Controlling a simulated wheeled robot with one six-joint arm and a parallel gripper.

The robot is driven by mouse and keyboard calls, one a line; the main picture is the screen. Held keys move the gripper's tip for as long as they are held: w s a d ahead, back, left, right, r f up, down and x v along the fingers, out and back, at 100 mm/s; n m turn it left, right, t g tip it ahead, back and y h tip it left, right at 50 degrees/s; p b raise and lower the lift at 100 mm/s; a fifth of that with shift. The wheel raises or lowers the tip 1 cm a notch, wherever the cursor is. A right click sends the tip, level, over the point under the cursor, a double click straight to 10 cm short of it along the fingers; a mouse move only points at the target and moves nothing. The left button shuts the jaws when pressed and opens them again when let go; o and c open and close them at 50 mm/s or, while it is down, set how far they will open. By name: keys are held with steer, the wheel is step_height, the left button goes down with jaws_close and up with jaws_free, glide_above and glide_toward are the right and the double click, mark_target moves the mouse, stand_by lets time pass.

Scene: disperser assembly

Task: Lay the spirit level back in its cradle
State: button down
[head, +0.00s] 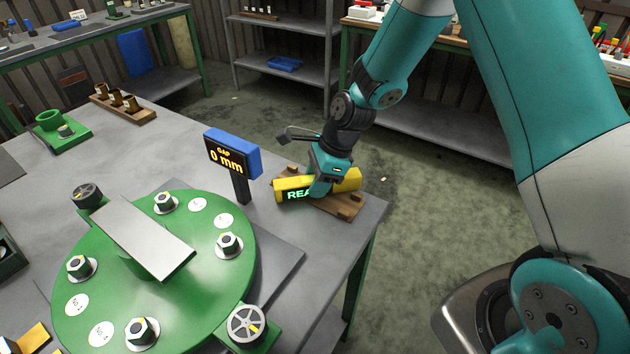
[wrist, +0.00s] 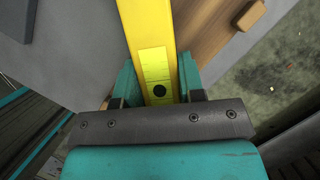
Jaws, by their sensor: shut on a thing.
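The spirit level (head: 347,181) is a yellow bar with lit green letters, partly hidden by my gripper, on or just above its cradle. The cradle (head: 325,207) is a brown wooden board with small raised blocks, near the table's right corner. My gripper (head: 318,192) is shut around the middle of the level. I cannot tell whether the level touches the cradle.
A gap display (head: 232,155) reading 0 mm stands on a post left of the cradle. A green round flange (head: 180,290) with several nuts and a grey plate fills the near table. A wooden rack (head: 122,105) and a green fixture (head: 55,133) stand farther back. The table edge lies close right of the cradle.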

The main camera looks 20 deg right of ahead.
steer(key=c, duration=0.7)
jaws_free()
steer(key=shift+f, duration=0.1)
steer(key=shift+c, duration=0.2)
steer(key=v, duration=1.1)
steer(key=shift+r, duration=0.45)
steer(key=s+a+r+n, duration=0.3)
steer(key=s+n, duration=0.5)
steer(key=n, duration=0.1)
steer(key=s+a+r+n, duration=0.3)
steer(key=s+r+n, duration=0.1)
steer(key=s+n, duration=0.4)
steer(key=s+a+r+n, duration=0.3)
steer(key=s+n, duration=0.5)
steer(key=n, duration=0.2)
steer(key=shift+r+g, duration=0.35)
steer(key=shift+g, duration=0.05)
